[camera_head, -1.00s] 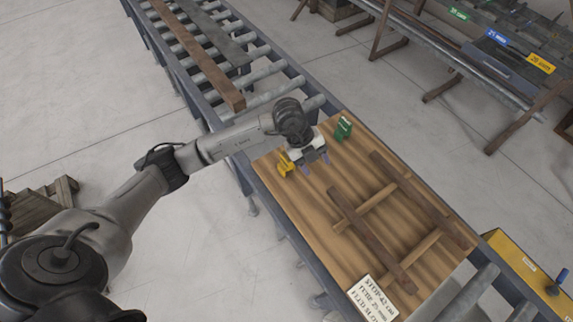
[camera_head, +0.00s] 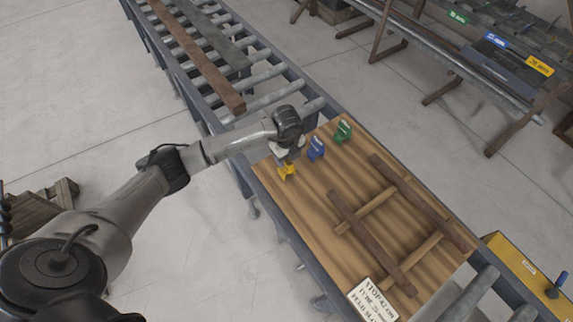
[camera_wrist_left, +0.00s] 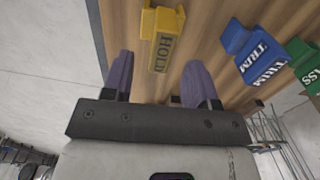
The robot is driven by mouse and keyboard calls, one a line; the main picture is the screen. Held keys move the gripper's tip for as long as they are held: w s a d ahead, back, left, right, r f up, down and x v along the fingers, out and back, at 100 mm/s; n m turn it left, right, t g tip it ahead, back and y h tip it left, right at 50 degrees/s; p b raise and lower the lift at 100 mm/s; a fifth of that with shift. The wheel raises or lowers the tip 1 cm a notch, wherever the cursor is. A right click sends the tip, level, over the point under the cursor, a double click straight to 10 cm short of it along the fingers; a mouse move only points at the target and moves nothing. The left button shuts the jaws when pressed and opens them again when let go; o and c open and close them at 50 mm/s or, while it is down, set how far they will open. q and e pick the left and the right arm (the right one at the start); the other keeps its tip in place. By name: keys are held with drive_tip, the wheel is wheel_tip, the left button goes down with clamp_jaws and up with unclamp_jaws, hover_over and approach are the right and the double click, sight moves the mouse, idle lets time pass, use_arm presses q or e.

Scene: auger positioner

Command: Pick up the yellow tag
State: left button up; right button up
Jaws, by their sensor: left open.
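The yellow tag (camera_head: 286,171) stands on the wooden board near its left edge. In the left wrist view the yellow tag (camera_wrist_left: 163,38) reads "HOLD" and lies ahead of my fingertips, roughly in line with the gap between them. My left gripper (camera_head: 287,160) is just above the tag in the head view and partly covers it. In the left wrist view the left gripper (camera_wrist_left: 158,75) has its two purple fingers apart, with nothing held between them. My right gripper is not in view.
A blue "TRIM" tag (camera_head: 316,148) and a green tag (camera_head: 343,131) stand to the right. Wooden bars (camera_head: 372,240) and a lettered sign (camera_head: 373,300) lie further along the board (camera_head: 300,215). Rollers (camera_head: 262,95) run behind it.

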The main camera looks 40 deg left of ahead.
sight(287, 161)
use_arm(q)
drive_tip(key=shift+f, duration=0.4)
wheel_tip(287, 161, down, 3)
drive_tip(key=shift+f+p, duration=0.15)
drive_tip(key=shift+p, duration=0.65)
drive_tip(key=shift+f, duration=0.65)
drive_tip(key=c, duration=0.9)
clamp_jaws()
